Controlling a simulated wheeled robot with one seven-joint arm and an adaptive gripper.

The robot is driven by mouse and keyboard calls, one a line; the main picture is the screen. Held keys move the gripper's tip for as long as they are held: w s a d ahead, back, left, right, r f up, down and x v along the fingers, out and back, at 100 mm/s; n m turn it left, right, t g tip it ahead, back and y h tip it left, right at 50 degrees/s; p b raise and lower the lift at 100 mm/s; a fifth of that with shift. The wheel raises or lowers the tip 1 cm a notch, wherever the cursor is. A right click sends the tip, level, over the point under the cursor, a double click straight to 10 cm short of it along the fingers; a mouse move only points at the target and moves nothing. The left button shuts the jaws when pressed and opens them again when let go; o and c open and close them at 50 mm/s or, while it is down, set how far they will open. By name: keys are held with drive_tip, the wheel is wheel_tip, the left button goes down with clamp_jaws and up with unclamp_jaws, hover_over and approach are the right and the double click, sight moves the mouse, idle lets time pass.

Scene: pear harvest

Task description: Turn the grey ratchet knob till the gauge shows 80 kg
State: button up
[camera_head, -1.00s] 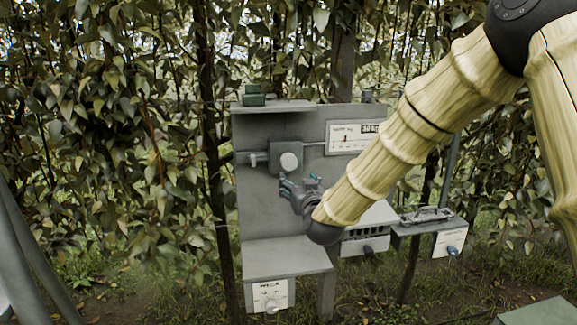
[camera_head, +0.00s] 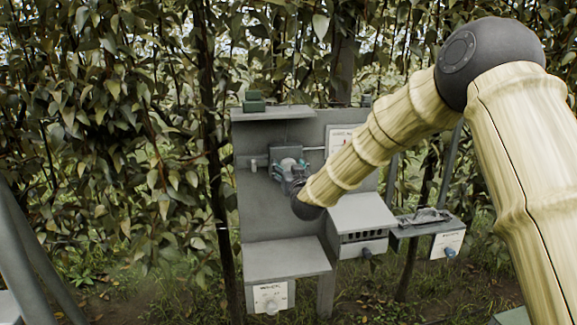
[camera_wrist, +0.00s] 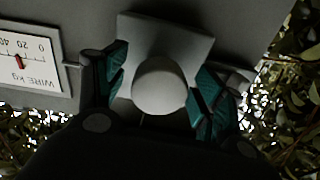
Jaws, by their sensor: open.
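The grey ratchet knob (camera_wrist: 160,86) sits on a square grey housing (camera_wrist: 188,38) on the upright panel. In the wrist view it is a pale round knob between my two teal-padded fingers. My gripper (camera_wrist: 160,92) is open, with one finger on each side of the knob; gaps show, and I cannot tell that either finger touches it. In the head view my gripper (camera_head: 290,168) covers most of the knob. The gauge (camera_wrist: 28,60), marked WIRE kg, shows upside down in the wrist view, with a red pointer near 20 to 40. In the head view my arm hides most of it.
A small green box (camera_head: 254,102) stands on the panel's top shelf (camera_head: 275,112). Foliage stands close around the panel.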

drive_tip(key=shift+w, duration=0.2)
drive_tip(key=c, duration=1)
drive_tip(key=shift+f+m+b, duration=0.1)
drive_tip(key=shift+m+b, duration=0.2)
drive_tip(key=shift+b, duration=0.1)
